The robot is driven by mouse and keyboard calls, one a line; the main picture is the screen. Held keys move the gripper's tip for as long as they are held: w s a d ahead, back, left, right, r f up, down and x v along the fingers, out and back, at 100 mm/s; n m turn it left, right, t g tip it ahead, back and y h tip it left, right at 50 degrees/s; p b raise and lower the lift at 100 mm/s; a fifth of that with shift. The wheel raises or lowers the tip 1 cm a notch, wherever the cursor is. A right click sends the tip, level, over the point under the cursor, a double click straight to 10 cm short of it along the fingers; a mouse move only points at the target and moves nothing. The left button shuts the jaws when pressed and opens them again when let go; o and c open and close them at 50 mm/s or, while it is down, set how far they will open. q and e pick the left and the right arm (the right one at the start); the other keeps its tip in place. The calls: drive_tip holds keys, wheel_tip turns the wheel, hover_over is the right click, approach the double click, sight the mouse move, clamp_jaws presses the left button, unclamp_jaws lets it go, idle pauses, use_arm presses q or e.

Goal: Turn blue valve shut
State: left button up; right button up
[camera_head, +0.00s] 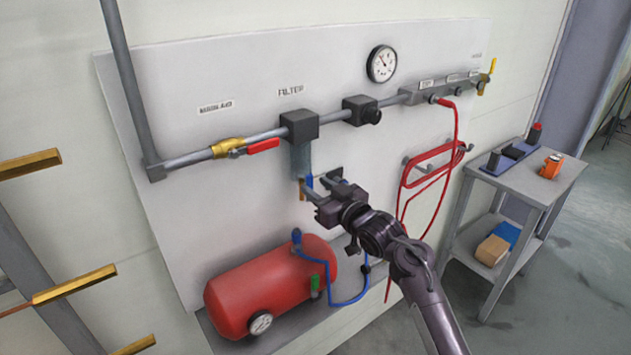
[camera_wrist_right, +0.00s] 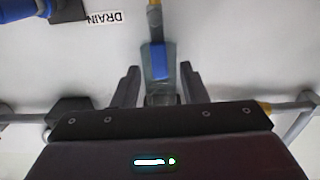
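The blue valve handle (camera_head: 309,181) hangs below the clear filter bowl (camera_head: 301,160), beside a small brass stem (camera_head: 302,190). In the right wrist view the blue handle (camera_wrist_right: 160,62) points lengthwise along the brass stem (camera_wrist_right: 154,18). My right gripper (camera_head: 320,181) is in front of the filter bowl's lower end, its fingers towards the panel. In the wrist view my right gripper (camera_wrist_right: 159,78) is open, with the handle showing between its fingertips and a gap on each side. I cannot tell how deep the handle sits between them. My left gripper is not in view.
A red-handled valve (camera_head: 263,146) sits on the pipe left of the filter. A red tank (camera_head: 265,288) with a blue hose (camera_head: 345,303) stands below. A red hose (camera_head: 455,140) hangs right of my arm. A grey side table (camera_head: 530,185) is at the right.

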drive_tip(key=shift+x, duration=0.85)
clamp_jaws()
